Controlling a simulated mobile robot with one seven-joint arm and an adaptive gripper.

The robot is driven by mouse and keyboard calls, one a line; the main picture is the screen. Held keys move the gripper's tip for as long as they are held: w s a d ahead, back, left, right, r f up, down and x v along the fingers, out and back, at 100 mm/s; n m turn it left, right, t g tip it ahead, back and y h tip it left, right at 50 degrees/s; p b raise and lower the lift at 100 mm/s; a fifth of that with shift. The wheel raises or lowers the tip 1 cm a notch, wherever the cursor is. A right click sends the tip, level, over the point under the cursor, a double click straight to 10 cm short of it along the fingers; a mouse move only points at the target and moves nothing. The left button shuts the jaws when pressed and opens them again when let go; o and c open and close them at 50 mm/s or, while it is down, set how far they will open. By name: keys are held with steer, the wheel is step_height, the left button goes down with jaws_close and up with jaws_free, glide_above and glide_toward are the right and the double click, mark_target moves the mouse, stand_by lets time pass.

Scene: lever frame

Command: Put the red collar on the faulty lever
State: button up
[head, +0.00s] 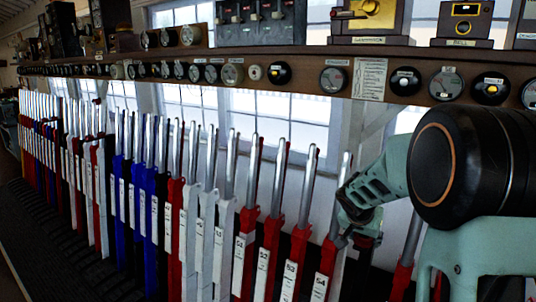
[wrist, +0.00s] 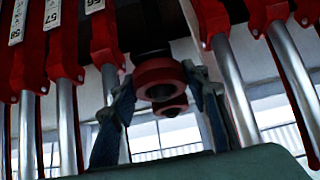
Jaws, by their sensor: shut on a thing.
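In the wrist view the red collar (wrist: 160,74) is a thick ring between the two fingers of my gripper (wrist: 164,95), which is shut on it. A second, smaller red round part (wrist: 170,108) shows just below the ring. A dark shaft (wrist: 152,52) meets the ring from above; I cannot tell whether the collar is around it. In the head view my gripper (head: 352,228) is among the levers at the right end, beside the lever marked 54 (head: 322,270). The collar is not clear there. I cannot tell which lever is faulty.
Red levers with silver handles stand close on both sides of my gripper, one handle (wrist: 236,95) near the right finger. The row runs left with blue (head: 150,195) and white levers. A wooden shelf (head: 300,60) with dials and instruments crosses above the handles.

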steer(key=shift+r, duration=0.1)
steer(key=shift+c, duration=0.6)
steer(key=shift+r+p, duration=2.7)
steer(key=shift+r, duration=1.5)
steer(key=shift+a+f, duration=0.1)
